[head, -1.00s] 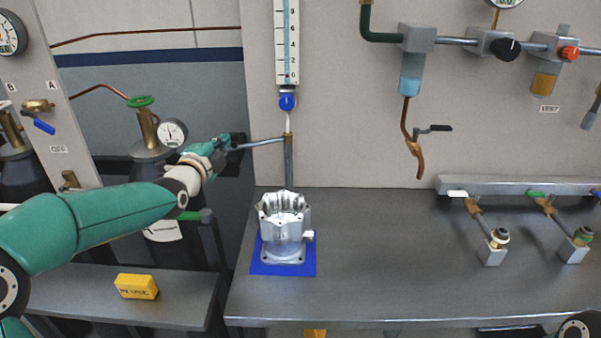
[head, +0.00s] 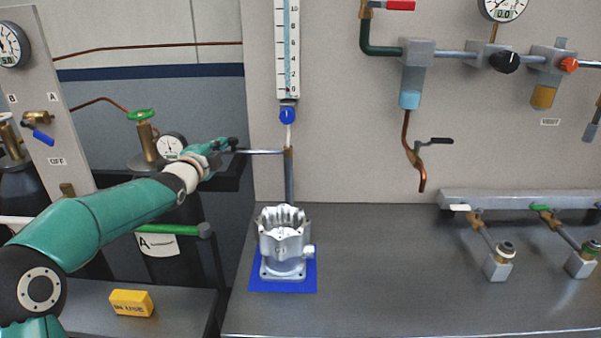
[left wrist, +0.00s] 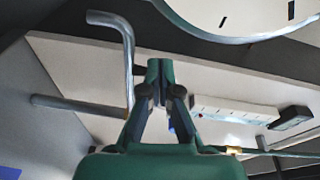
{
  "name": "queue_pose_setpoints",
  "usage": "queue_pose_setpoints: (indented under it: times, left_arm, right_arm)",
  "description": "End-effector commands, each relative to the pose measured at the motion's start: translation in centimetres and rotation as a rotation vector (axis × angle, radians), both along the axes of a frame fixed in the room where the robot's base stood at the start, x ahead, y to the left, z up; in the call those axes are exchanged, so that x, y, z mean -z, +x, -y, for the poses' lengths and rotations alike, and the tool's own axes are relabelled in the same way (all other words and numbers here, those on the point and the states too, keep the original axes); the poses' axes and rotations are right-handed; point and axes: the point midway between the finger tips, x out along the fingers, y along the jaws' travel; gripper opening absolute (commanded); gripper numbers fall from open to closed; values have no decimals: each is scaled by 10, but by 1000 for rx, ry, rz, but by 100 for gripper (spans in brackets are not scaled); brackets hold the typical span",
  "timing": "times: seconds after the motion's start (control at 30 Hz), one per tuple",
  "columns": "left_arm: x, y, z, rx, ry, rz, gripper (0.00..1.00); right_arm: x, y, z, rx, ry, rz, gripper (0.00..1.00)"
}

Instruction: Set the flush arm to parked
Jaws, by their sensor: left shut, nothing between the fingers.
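The flush arm (head: 262,151) is a thin grey tube. In the head view it points left, about level, from the brass-collared top of an upright post (head: 289,178) behind the metal housing (head: 284,245). My left gripper (head: 234,147) is shut and empty at the tube's left end; whether it touches the tube is unclear. In the left wrist view the shut fingers (left wrist: 160,72) point away from the camera, with a bent grey tube (left wrist: 127,60), likely the flush arm, just to their left. My right gripper is out of view.
The housing stands on a blue mat (head: 256,284) on the grey bench (head: 390,290). A flow tube with a blue knob (head: 287,115) hangs above the post. A gas cylinder with a green handwheel (head: 140,115) stands left, behind my left arm. The bench's middle is clear.

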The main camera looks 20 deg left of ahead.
Motion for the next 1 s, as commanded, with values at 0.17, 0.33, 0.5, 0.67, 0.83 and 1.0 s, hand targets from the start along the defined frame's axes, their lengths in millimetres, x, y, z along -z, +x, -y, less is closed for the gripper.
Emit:
queue_pose_setpoints:
  times: [0.17, 0.33, 0.5, 0.67, 0.83, 1.0]
  left_arm:
    - [0, 0, 0, 0, 0, 0, 0]
    - [0, -1, 0, 0, 0, 0, 0]
    - [0, -13, 0, 0, 1, -1, 0]
    - [-1, -36, 0, -3, 0, -1, 0]
    - [-3, -69, 2, -3, 0, 1, 0]
    - [-3, -99, 3, -3, 1, 0, 0]
  right_arm:
    - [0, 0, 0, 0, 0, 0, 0]
    - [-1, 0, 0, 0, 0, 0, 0]
    - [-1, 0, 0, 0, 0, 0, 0]
    - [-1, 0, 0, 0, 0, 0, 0]
    - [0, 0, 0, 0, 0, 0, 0]
    - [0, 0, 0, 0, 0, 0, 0]
